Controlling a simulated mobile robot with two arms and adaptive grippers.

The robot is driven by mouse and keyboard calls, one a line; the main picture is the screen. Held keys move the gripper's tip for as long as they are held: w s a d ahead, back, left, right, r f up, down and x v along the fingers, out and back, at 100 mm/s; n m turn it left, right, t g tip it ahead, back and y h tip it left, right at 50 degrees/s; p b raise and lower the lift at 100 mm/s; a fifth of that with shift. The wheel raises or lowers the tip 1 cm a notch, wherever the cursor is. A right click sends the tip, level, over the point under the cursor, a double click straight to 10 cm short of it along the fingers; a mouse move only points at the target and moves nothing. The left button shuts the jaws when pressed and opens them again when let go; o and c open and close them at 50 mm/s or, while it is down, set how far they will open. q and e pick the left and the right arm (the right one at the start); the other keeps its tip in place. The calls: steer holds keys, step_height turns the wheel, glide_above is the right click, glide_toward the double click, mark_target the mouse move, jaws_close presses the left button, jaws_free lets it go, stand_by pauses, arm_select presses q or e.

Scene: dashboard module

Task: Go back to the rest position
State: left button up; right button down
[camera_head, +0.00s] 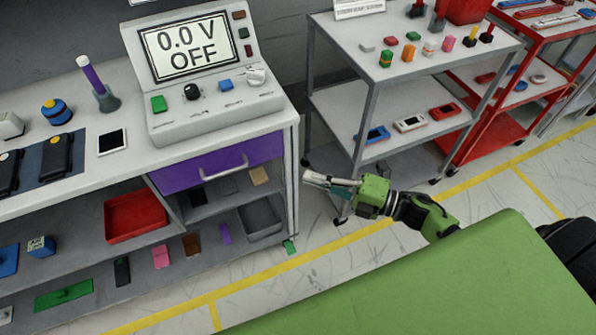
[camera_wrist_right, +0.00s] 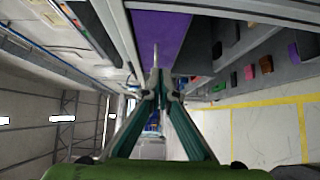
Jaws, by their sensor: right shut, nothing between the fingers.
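My right gripper (camera_head: 314,179) is shut and empty. It hangs over the floor, to the right of the workbench and in front of the grey shelf cart, apart from both as far as I can tell. In the right wrist view its fingers (camera_wrist_right: 156,85) come together near the middle, with the bench's purple drawer (camera_wrist_right: 158,28) beyond them. The dashboard module (camera_head: 205,75) stands on the bench and its display reads 0.0 V OFF. My left gripper is not in view.
The purple drawer (camera_head: 220,162) in the workbench looks closed. The grey cart (camera_head: 350,100) and a red cart (camera_head: 500,135) stand at the right with small items on them. A red tray (camera_head: 136,214) sits on the bench's lower shelf.

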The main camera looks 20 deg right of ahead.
steer(key=s+d+f+m+h, duration=0.2)
steer(key=d+f+m+h, duration=0.25)
steer(key=f, duration=0.45)
steer(key=s+d+f+m+h, duration=0.1)
steer(key=d+f+m+h, duration=0.2)
steer(key=f+m, duration=0.45)
steer(key=s+d+f+m+h, duration=0.2)
steer(key=d+f+m+h, duration=0.15)
steer(key=f, duration=0.75)
steer(key=s+a+f+m+g+h, duration=0.2)
steer(key=s+f+m+g, duration=0.3)
steer(key=s+f, duration=0.9)
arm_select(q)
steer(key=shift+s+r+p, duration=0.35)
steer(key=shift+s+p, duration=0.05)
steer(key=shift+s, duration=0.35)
arm_select(e)
steer(key=s+a+f+m+g, duration=0.2)
steer(key=s+a+f+g, duration=0.1)
steer(key=s, duration=0.6)
steer(key=s+a+f+m+g, duration=0.2)
steer(key=s+a+f+g, duration=0.1)
steer(key=s, duration=0.7)
steer(key=shift+f, duration=0.45)
